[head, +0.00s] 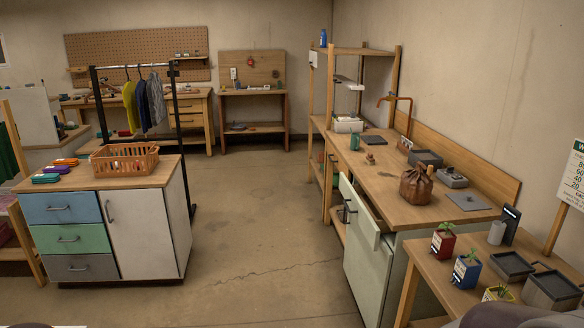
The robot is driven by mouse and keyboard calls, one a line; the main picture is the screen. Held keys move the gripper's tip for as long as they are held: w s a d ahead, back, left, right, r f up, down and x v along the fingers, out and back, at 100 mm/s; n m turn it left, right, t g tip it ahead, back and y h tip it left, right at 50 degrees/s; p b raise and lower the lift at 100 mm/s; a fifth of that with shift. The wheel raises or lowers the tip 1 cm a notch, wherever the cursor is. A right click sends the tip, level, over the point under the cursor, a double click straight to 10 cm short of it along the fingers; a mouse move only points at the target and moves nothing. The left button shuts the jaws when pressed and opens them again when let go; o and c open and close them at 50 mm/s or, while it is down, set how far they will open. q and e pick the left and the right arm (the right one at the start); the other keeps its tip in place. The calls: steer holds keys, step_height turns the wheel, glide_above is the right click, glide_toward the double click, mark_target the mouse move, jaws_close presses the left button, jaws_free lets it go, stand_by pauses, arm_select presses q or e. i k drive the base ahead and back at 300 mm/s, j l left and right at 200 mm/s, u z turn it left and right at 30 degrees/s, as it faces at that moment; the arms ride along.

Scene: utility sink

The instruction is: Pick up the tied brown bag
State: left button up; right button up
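The tied brown bag (416,186) stands upright on the wooden counter (392,182) along the right wall. It is a dark brown, rounded sack with a gathered, tied neck, and nothing holds it. Neither of my grippers shows in the head view.
Near the bag are a grey flat plate (468,201), a grey box (425,158) and a grey device (452,177). A pale green door or drawer front (359,214) juts out below the counter. A side table with potted plants (466,270) is nearer me. Open floor (260,230) lies left.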

mark_target(415, 187)
steer(key=i+j, duration=0.1)
steer(key=i, duration=0.75)
steer(key=i+z, duration=0.1)
steer(key=i, duration=0.8)
